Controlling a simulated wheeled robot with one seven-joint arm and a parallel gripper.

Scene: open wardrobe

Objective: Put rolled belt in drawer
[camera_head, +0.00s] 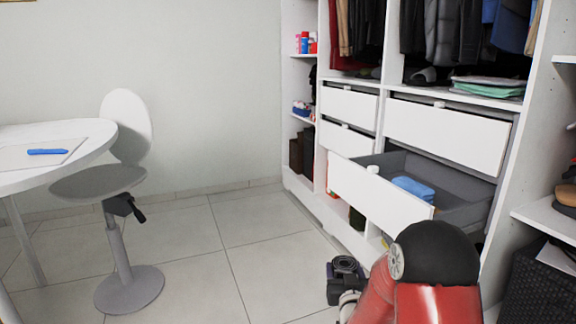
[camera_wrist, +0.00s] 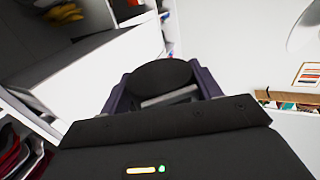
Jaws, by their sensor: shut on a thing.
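The rolled belt (camera_wrist: 160,76) is a round, dark coil held between the fingers of my gripper (camera_wrist: 163,88) in the wrist view. In the head view the dark belt (camera_head: 346,265) shows at my gripper (camera_head: 345,278), low in front of the wardrobe. My gripper is shut on it. The open drawer (camera_head: 375,194) is the lower right one, pulled out, with a white front and grey inside. A folded blue item (camera_head: 413,188) lies in it. My gripper is outside the drawer, in front of it and lower in the picture. My red arm hides part of the wardrobe's base.
Closed white drawers (camera_head: 447,133) are above and beside the open one. Clothes (camera_head: 445,35) hang above. A stool (camera_head: 125,180) and a round table (camera_head: 60,135) stand at left. A dark basket (camera_head: 540,285) is at lower right. The floor between stool and wardrobe is clear.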

